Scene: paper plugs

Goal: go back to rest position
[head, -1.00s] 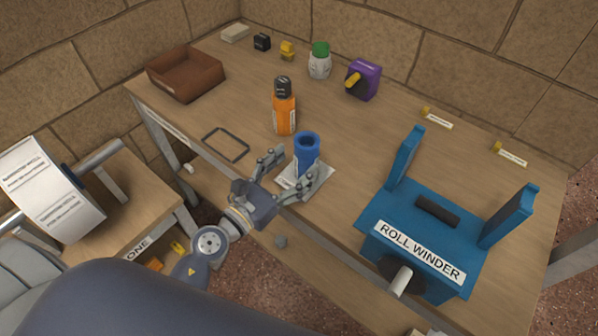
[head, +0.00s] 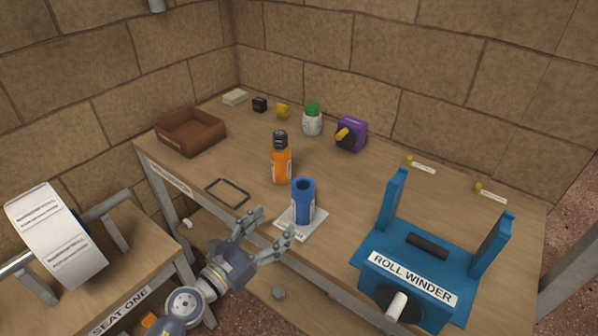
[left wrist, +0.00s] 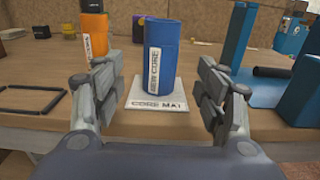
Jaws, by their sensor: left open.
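My left gripper (head: 262,236) is open and empty at the table's front edge, just short of the blue core. In the left wrist view the open fingers (left wrist: 156,100) stand to either side, with the core beyond them. The blue core (head: 303,203) stands upright on the white core mat (head: 312,225); it also shows in the left wrist view (left wrist: 160,58). My right gripper is in neither view.
The blue roll winder (head: 420,262) stands on the table's right. An orange bottle (head: 281,165) and a thin dark frame (head: 228,192) are near the core. A brown tray (head: 190,134) sits back left. A large paper roll (head: 58,235) is on the side stand (head: 150,240).

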